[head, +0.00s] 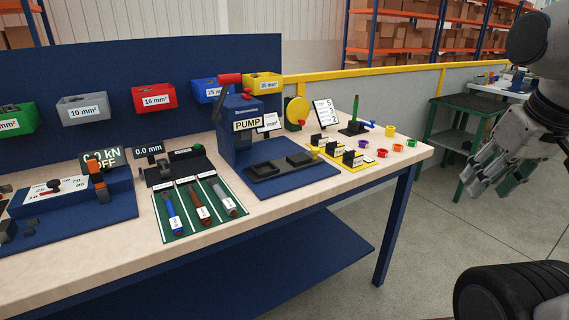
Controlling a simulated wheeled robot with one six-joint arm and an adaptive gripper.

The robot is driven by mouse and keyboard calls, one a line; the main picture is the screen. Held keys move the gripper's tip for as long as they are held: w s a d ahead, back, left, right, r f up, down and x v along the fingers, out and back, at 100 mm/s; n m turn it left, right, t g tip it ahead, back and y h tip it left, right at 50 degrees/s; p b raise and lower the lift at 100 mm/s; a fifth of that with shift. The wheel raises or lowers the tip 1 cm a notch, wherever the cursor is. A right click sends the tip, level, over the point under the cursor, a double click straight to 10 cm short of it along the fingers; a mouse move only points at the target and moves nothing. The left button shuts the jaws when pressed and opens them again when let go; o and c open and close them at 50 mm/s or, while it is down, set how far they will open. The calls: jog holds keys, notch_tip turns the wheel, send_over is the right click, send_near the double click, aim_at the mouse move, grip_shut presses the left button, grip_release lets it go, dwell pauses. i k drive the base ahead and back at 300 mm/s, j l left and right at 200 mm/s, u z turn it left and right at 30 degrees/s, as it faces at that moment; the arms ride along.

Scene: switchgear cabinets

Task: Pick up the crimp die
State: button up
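Several small black blocks with white labels, which look like the crimp dies, stand in a yellow holder (345,163) on the right part of the bench. One such block (351,159) is near the holder's middle. I cannot read their labels or tell which one the task means. My gripper (486,190) hangs at the right, in front of the bench's right end and apart from it. Its fingers look spread, with nothing between them. All the blocks are well to the left of it.
The blue pump press (248,130) stands left of the holder. Small coloured rings (383,153) lie to its right. A green mat (186,222) holds several tools. Coloured bins (153,96) hang on the back panel. Open floor (430,240) lies right of the bench (110,265).

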aim_at(319, 141)
jog(key=u, duration=0.35)
jog(key=i+l+u, duration=0.2)
jog(key=l+u, duration=0.25)
jog(key=i+l+u, duration=0.1)
jog(key=l+u, duration=0.15)
jog(key=u, duration=0.2)
jog(key=i+l+u, duration=0.1)
jog(key=l, duration=0.5)
jog(key=i+l+u, duration=0.1)
jog(key=l, duration=0.55)
jog(key=i+l+u, duration=0.1)
jog(key=l, duration=0.5)
